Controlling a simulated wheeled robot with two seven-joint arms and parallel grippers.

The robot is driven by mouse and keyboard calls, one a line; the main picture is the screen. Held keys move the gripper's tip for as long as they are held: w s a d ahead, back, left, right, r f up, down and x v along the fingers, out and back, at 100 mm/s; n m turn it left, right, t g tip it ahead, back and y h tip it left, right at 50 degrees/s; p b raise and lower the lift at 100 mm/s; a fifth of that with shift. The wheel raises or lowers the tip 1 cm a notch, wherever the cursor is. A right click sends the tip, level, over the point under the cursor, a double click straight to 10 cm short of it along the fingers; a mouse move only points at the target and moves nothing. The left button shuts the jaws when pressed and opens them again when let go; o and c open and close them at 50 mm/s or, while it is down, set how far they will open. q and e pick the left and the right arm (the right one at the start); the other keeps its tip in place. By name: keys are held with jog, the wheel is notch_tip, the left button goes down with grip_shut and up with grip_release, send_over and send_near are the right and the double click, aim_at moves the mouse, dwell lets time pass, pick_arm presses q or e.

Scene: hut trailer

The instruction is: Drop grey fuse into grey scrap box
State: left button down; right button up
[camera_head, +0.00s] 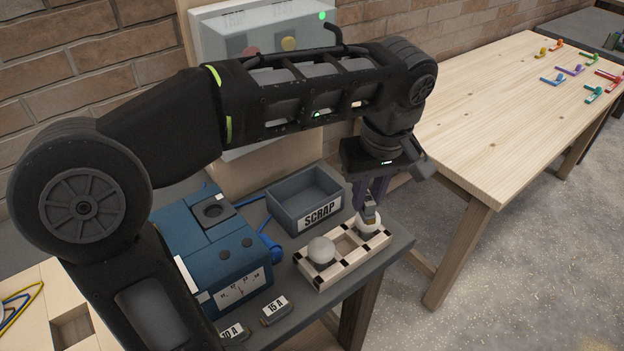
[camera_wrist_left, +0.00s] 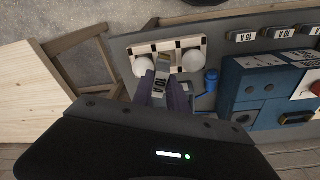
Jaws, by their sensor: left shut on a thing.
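My left gripper (camera_head: 371,196) points down and is shut on a grey fuse (camera_head: 370,212), just above the right end of a wooden rack. In the left wrist view the fuse (camera_wrist_left: 161,80) shows between the purple fingers (camera_wrist_left: 162,92), with a label on its face. The grey scrap box (camera_head: 285,209), an open tray marked SCRAP, stands on the grey bench left of and behind the gripper. Its visible inside looks empty. I cannot pick the box out in the left wrist view. My right gripper is not in view.
The rack (camera_head: 344,263) holds two white round bulbs (camera_head: 320,250). A blue device (camera_head: 208,252) with a dial stands left of the scrap box. Labelled grey pieces (camera_head: 275,309) lie at the bench front. A wooden table (camera_head: 500,120) with small coloured parts is at right.

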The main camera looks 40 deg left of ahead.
pick_arm(q)
jog(key=w+a+f+p, duration=0.1)
jog(key=w+a, duration=0.1)
jog(key=a, duration=0.5)
jog(key=w+a+f+p, duration=0.2)
jog(key=a, duration=0.4)
jog(key=shift+a, duration=0.4)
jog(key=shift+f, duration=0.2)
jog(key=shift+a+f, duration=0.2)
jog(key=shift+f, duration=1.05)
jog(key=shift+a+f, duration=0.15)
jog(key=shift+f, duration=1.05)
jog(key=c, duration=1.3)
grip_release()
